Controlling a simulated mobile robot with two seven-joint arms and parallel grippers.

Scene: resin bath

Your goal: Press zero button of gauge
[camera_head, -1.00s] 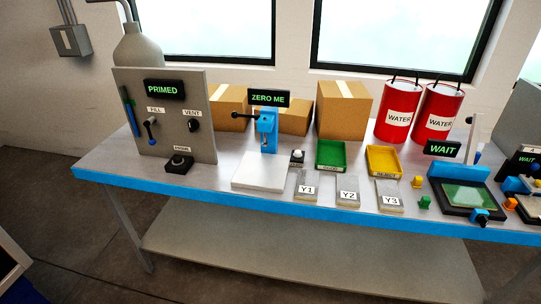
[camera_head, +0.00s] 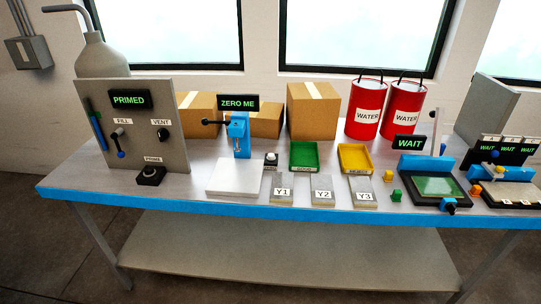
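The gauge (camera_head: 239,135) is a blue stand with a black lever at its left, standing behind a flat white plate (camera_head: 236,178) on the bench. A black display reading "ZERO ME" (camera_head: 237,103) sits at its top. A small dark box with a pale round button (camera_head: 271,158) stands just right of the gauge; its label is too small to read. Neither of my grippers shows in the head view.
The grey bench (camera_head: 210,203) has a blue front edge. A grey "PRIMED" panel (camera_head: 170,100) stands left. Green (camera_head: 317,165) and yellow (camera_head: 368,168) trays, plates Y1 (camera_head: 283,181), Y2, Y3, and a "WAIT" station (camera_head: 437,171) lie right. Boxes and red water cans (camera_head: 367,97) stand behind.

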